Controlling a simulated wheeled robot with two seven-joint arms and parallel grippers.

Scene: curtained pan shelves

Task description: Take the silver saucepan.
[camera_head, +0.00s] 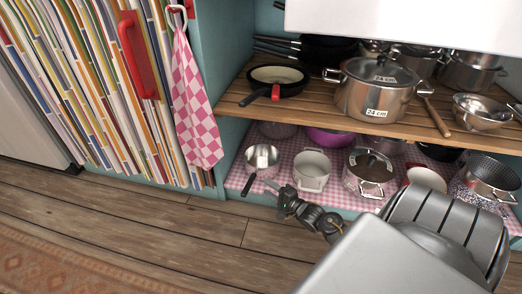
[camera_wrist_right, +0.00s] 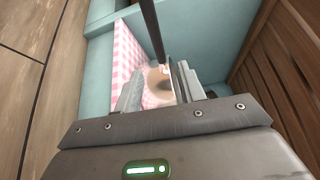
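A small silver saucepan (camera_head: 263,156) with a long dark handle sits at the left end of the lower shelf. Its handle points toward the front edge, down and to the left. My right gripper (camera_head: 279,187) is low in front of the shelf, just right of the handle and apart from it. In the right wrist view my right gripper (camera_wrist_right: 160,92) has its two fingers spread, with nothing clamped between them. The saucepan (camera_wrist_right: 155,84) shows partly beyond and between the fingers, and its dark handle (camera_wrist_right: 152,28) runs up to the top edge. My left gripper is not in view.
A white pot (camera_head: 312,172) and a lidded pot (camera_head: 368,174) stand right of the saucepan on the checked shelf liner. The wooden upper shelf (camera_head: 315,108) overhangs them. A checked towel (camera_head: 194,105) hangs at the left. The floor in front is clear.

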